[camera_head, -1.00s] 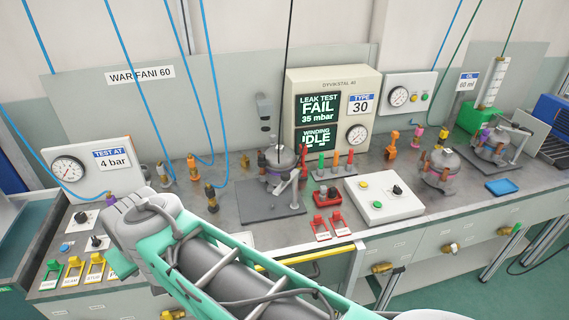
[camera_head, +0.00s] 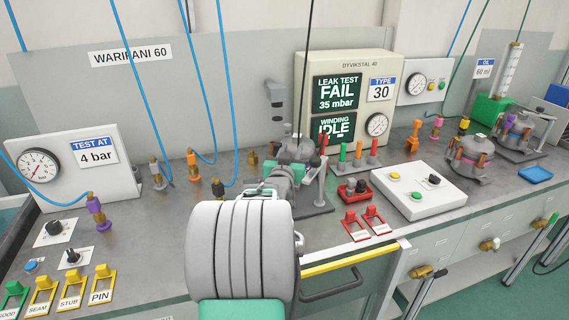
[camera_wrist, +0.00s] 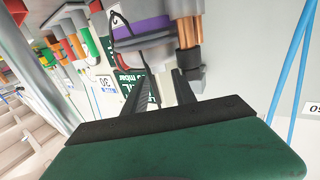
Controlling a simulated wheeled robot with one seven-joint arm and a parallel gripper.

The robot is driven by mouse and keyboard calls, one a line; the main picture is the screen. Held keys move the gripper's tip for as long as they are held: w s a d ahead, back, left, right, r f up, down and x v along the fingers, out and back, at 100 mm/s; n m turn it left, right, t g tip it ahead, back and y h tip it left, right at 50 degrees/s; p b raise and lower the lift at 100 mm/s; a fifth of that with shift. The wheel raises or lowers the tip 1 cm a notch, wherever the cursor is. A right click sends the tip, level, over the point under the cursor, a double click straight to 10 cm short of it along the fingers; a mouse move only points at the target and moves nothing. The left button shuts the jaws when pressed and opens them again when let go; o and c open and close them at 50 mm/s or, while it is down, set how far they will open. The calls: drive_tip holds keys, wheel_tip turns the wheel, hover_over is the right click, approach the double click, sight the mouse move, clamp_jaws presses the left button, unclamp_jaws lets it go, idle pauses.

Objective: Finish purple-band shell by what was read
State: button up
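The purple-band shell (camera_wrist: 140,26) fills the top of the wrist view, a grey body with a purple band and copper stubs (camera_wrist: 184,30) beside it. In the head view my arm hides most of the shell on its stand in front of the tester. The leak test screen (camera_head: 338,92) reads FAIL, 35 mbar; the winding screen (camera_head: 334,127) reads IDLE. The type plate (camera_head: 381,88) reads 30.
Tags GOOD (camera_head: 12,298), SEAM (camera_head: 42,294), STUB (camera_head: 73,289) and PIN (camera_head: 102,284) stand front left. A gauge panel (camera_head: 70,160) reads TEST AT 4 bar. Two red tags (camera_head: 364,223) lie right of my arm. Another shell (camera_head: 468,158) stands right. Blue hoses hang at left.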

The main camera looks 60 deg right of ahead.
sight(297, 138)
drive_tip(key=x, duration=0.5)
drive_tip(key=p+x, duration=0.1)
drive_tip(key=x, duration=0.1)
drive_tip(key=shift+s+d+r, duration=0.2)
drive_tip(key=shift+d+r, duration=0.05)
clamp_jaws()
idle(1.0)
drive_tip(key=shift+c, duration=1.2)
unclamp_jaws()
drive_tip(key=shift+r, duration=0.2)
drive_tip(key=c, duration=0.4)
drive_tip(key=shift+f, duration=0.1)
clamp_jaws()
